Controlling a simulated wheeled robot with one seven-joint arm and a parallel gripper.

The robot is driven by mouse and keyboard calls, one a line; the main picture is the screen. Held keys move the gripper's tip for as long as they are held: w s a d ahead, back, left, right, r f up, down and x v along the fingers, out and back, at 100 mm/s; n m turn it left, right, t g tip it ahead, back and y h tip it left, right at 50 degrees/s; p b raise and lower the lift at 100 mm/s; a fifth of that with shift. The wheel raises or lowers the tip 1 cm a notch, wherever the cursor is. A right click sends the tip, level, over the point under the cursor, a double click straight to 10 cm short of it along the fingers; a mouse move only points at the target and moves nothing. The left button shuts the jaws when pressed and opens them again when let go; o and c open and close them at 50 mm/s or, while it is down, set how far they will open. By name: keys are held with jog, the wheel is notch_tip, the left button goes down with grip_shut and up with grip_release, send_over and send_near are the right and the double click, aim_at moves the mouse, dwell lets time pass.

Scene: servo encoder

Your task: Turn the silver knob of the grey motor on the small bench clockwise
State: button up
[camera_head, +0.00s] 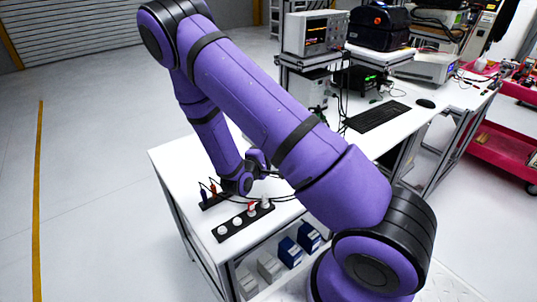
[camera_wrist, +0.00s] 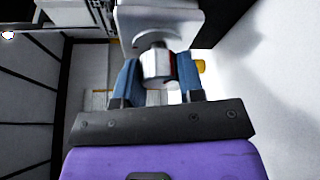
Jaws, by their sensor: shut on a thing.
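The silver knob (camera_wrist: 157,64) shows in the wrist view as a short cylinder with a dark and reddish mark on its right side. It sticks out of the grey motor (camera_wrist: 160,19), a pale block at the top of that view. My gripper (camera_wrist: 159,78) has its blue fingers on either side of the knob and is shut on it. In the head view my purple arm hides the motor, the knob and the fingertips. The small white bench (camera_head: 171,163) lies under my wrist.
A black strip with white sockets (camera_head: 237,222) and a smaller strip with plugs and cables (camera_head: 210,199) lie on the bench. Blue bins (camera_head: 290,252) sit below. A keyboard (camera_head: 377,116) and an oscilloscope (camera_head: 316,34) are behind. The floor at left is clear.

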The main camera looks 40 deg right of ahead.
jog(key=shift+m, duration=0.5)
jog(key=o, duration=0.9)
jog(key=shift+a, duration=0.1)
jog(key=v, duration=1)
jog(key=shift+s+a+f, duration=0.15)
jog(key=shift+s+a, duration=0.05)
jog(key=shift+a, duration=0.1)
